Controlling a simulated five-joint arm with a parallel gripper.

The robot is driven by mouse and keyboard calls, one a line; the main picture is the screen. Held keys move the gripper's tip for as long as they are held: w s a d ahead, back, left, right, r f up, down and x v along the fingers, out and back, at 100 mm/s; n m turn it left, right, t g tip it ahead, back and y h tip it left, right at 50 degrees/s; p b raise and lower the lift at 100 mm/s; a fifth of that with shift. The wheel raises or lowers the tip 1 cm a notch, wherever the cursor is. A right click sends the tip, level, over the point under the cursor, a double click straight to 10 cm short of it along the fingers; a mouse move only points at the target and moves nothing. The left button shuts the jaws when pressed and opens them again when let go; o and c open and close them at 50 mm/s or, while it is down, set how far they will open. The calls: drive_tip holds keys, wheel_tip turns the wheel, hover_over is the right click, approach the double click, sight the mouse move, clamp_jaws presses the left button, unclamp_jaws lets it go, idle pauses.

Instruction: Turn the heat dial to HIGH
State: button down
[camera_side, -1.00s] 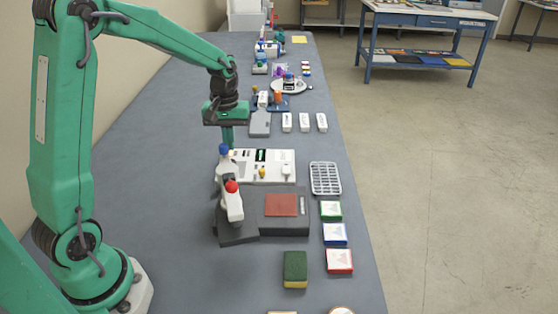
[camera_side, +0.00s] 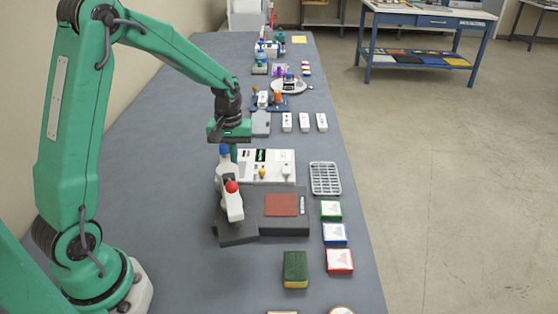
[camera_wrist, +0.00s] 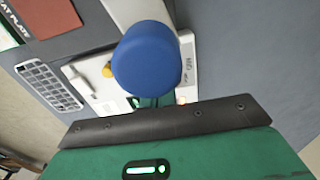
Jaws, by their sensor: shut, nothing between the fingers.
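A white panel (camera_side: 279,156) with a dark-and-green display lies on the bench. A yellow knob (camera_side: 262,172) and a pale knob (camera_side: 286,172) stand on it. I cannot tell for sure which control is the heat dial; no HIGH mark is readable. My gripper (camera_side: 233,152) points down at the panel's left end, shut and empty. Its fingertips are partly hidden behind a blue-capped post (camera_side: 224,150). In the wrist view the blue cap (camera_wrist: 147,58) covers most of the fingers and part of the panel (camera_wrist: 82,91); the yellow knob (camera_wrist: 108,70) shows left of it.
A white lever with a red knob (camera_side: 232,187) stands in front of the panel, beside a dark base with a red plate (camera_side: 281,205). A wire rack (camera_side: 325,178) is to the right. A grey block (camera_side: 261,122) and white boxes (camera_side: 304,122) lie behind.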

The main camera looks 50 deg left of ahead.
drive_tip(key=shift+f, duration=0.85)
drive_tip(key=shift+a, duration=0.2)
drive_tip(key=shift+s+a, duration=0.5)
drive_tip(key=shift+s, duration=0.05)
idle(0.7)
drive_tip(key=shift+s+d, duration=0.25)
drive_tip(key=shift+s, duration=0.1)
drive_tip(key=shift+r, duration=0.1)
idle(0.3)
drive_tip(key=shift+r, duration=2.95)
